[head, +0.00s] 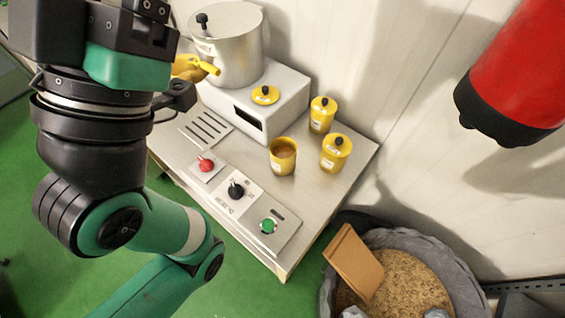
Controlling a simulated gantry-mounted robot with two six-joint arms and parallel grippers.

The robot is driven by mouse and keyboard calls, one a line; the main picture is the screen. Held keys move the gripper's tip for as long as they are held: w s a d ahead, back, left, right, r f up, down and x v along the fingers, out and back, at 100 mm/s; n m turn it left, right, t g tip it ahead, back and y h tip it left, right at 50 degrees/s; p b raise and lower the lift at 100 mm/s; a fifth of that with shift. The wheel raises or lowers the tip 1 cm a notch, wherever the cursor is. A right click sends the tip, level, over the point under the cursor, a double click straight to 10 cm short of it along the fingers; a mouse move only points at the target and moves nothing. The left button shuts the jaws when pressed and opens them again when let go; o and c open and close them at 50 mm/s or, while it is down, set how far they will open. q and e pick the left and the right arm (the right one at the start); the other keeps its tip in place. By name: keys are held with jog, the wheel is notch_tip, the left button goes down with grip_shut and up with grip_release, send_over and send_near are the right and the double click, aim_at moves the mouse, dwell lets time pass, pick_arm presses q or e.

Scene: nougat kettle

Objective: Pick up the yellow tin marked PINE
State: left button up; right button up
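Three yellow tins stand on the steel worktop. One tin (283,157) is open, with brown contents. A lidded tin (321,117) stands behind it by the wall, and another lidded tin (335,154) stands to its right. Both lids have black knobs. The lidded tins carry pale labels, too small to read, so I cannot tell which is marked PINE. My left arm's dark end parts (128,30) fill the upper left, well left of the tins. Its fingertips cannot be made out. My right gripper is not in view.
A metal kettle (226,50) and a loose yellow lid (265,95) sit on a white box (283,97) left of the tins. A grey tub (415,240) stands right; a red cylinder (515,70) hangs above.

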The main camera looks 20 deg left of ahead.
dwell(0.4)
pick_arm(q)
jog(key=o, duration=0.7)
